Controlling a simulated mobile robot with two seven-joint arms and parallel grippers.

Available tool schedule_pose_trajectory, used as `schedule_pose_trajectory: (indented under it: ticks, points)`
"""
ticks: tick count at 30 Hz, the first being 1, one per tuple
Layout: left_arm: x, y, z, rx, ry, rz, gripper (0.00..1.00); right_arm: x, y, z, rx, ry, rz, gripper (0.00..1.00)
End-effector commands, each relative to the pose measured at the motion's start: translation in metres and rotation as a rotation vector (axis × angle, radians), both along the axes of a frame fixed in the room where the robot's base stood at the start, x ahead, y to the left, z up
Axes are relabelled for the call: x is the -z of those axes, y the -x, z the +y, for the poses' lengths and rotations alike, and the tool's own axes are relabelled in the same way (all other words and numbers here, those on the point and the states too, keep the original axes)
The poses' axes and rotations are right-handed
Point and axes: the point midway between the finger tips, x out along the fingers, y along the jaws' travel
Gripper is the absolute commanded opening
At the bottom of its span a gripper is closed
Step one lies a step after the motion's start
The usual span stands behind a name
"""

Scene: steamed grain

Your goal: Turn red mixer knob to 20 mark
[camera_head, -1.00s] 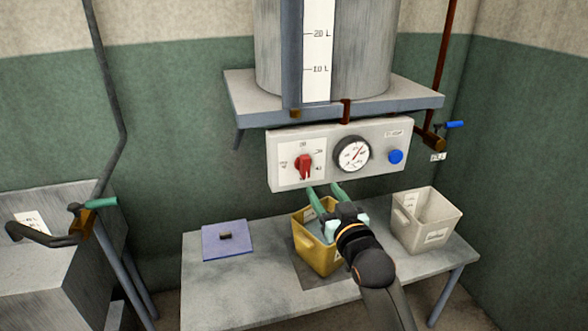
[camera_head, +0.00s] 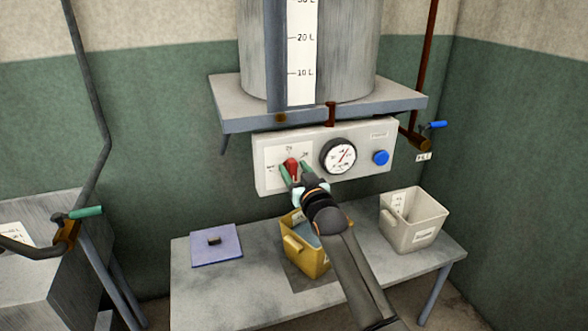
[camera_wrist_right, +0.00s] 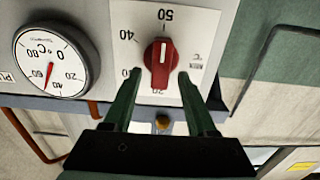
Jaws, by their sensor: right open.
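The red mixer knob (camera_head: 291,165) sits on a white dial plate at the left of the grey control panel (camera_head: 262,183). My right gripper (camera_head: 294,173) is open in front of it, with green fingers at the knob's two sides. In the right wrist view, which is upside down, the knob (camera_wrist_right: 161,64) lies at and just beyond the fingertips (camera_wrist_right: 159,76), between their lines; contact cannot be told. A short white line on the knob lies on the half towards the 50 mark. A mark below the knob is partly cut off. My left gripper is not in view.
A round gauge (camera_head: 338,156) and a blue button (camera_head: 381,158) are right of the knob. Below, the table holds a yellow bin (camera_head: 306,262), a pale bin (camera_head: 412,222) and a blue mat (camera_head: 215,249). A tank shelf (camera_head: 320,116) overhangs the panel.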

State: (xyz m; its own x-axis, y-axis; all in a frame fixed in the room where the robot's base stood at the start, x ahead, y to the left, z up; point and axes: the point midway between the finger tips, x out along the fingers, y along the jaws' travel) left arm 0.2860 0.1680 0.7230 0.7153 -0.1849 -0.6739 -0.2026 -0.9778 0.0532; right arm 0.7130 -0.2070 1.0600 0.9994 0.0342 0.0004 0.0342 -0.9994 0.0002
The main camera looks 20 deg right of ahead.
Motion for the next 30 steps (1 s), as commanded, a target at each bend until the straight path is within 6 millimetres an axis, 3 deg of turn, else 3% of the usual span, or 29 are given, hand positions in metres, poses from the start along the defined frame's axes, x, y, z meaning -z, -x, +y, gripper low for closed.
schedule_pose_trajectory:
  ticks: [13, 27, 30]
  points:
    - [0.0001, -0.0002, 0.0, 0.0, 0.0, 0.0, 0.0, 0.0, -0.0069, 0.0003, 0.0, -0.001, 0.0, 0.57]
    - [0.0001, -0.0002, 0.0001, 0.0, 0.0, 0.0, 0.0, 0.0002, -0.0067, 0.0003, 0.0, 0.0, 0.001, 0.06]
    - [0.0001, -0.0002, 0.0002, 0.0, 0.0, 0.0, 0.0, 0.0002, -0.0067, 0.0003, 0.0, 0.0, 0.001, 0.0]
